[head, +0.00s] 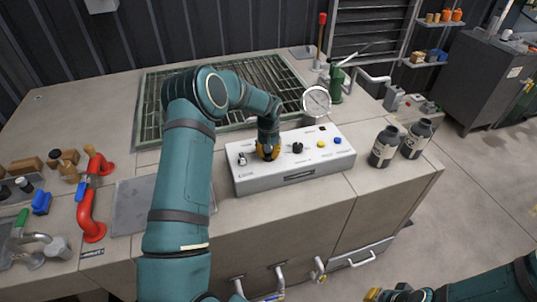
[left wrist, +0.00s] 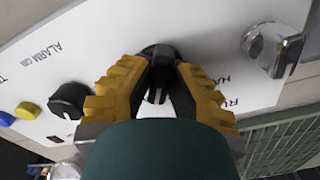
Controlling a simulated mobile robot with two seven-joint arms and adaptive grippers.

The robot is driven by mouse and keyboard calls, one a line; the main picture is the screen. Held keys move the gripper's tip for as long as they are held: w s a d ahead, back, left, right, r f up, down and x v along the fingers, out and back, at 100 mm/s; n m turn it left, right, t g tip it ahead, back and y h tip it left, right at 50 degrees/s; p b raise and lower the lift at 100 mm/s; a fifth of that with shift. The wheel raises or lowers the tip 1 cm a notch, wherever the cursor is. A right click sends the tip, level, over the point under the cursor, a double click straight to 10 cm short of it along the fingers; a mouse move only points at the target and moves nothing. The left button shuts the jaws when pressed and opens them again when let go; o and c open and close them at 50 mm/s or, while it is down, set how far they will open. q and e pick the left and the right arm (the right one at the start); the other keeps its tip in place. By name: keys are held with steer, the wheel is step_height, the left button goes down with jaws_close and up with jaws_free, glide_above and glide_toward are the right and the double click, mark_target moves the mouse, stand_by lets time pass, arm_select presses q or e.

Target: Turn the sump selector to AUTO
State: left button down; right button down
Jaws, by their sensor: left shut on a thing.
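A white control panel (head: 290,170) sits on the bench top in the head view. My left gripper (head: 268,150) reaches down onto it, between a metal switch (head: 242,159) and a black knob (head: 298,147). In the left wrist view the yellow fingers of my left gripper (left wrist: 160,90) are shut around another black knob (left wrist: 158,52) with a pale pointer line. Part-hidden lettering starting "HA" and "RU" stands to its right. I cannot read a sump or AUTO label. My right gripper (head: 374,294) is at the bottom edge of the head view, its fingers mostly out of sight.
Yellow (head: 321,144) and blue (head: 337,140) buttons sit on the panel's right part. Two dark bottles (head: 384,148) stand right of it. A pressure gauge (head: 316,101) rises behind it.

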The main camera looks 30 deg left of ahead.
arm_select(q)
steer(key=m, duration=0.6)
steer(key=shift+s+f+b, duration=0.1)
steer(key=shift+b, duration=0.3)
steer(key=shift+m, duration=0.3)
steer(key=c, duration=0.9)
jaws_free()
step_height(320, 180, up, 12)
